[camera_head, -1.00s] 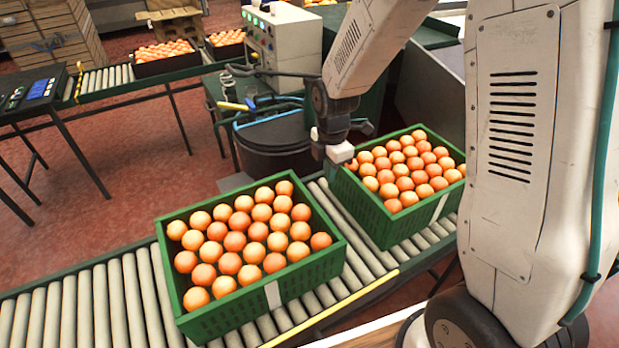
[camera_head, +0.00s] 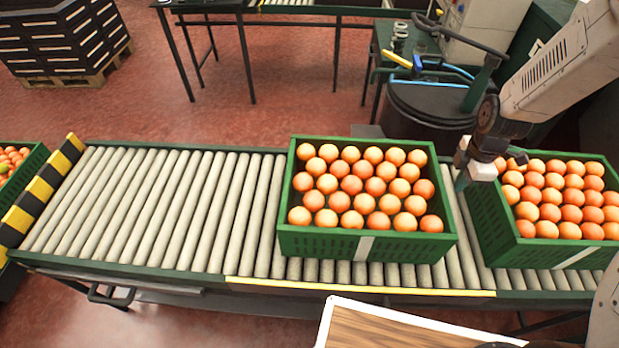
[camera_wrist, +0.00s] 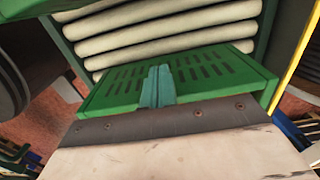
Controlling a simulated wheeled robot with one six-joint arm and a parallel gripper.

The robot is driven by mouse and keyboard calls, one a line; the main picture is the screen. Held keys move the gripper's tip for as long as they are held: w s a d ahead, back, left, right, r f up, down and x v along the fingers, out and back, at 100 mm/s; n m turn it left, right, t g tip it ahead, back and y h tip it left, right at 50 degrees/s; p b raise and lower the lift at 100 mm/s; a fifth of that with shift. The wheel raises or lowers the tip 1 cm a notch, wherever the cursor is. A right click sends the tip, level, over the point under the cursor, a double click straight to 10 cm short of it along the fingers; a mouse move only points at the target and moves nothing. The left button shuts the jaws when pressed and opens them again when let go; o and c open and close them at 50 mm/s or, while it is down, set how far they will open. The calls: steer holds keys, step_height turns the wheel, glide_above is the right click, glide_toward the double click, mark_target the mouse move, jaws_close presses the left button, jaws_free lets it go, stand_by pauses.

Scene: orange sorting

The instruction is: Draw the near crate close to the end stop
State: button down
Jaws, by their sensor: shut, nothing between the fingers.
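Two green slotted crates of oranges stand on the roller conveyor in the head view. One crate (camera_head: 365,245) is in the middle; the other crate (camera_head: 545,250) is at the right, with a narrow gap between them. The black-and-yellow striped end stop (camera_head: 40,190) crosses the conveyor's left end. My gripper (camera_head: 461,181) is shut and empty, pointing down at the gap, by the right crate's left back corner. In the wrist view its teal fingers (camera_wrist: 157,86) are in front of a slotted green wall (camera_wrist: 210,70); I cannot tell whether they touch it.
Bare rollers (camera_head: 170,205) lie between the middle crate and the end stop. A yellow strip (camera_head: 360,288) runs along the conveyor's front edge. Another green crate (camera_head: 30,165) sits beyond the stop. A dark drum (camera_head: 430,108) stands behind the conveyor.

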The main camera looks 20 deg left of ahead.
mark_target(286, 181)
steer(key=s+a+f, duration=0.1)
steer(key=s+a, duration=0.2)
steer(key=a, duration=1.2)
steer(key=s+a+f, duration=0.1)
steer(key=s+a, duration=0.2)
steer(key=a, duration=1.2)
steer(key=s+a+f, duration=0.2)
steer(key=s+a, duration=0.1)
steer(key=a, duration=1.2)
steer(key=shift+w+d, duration=0.25)
steer(key=shift+d, duration=0.95)
steer(key=shift+r, duration=6)
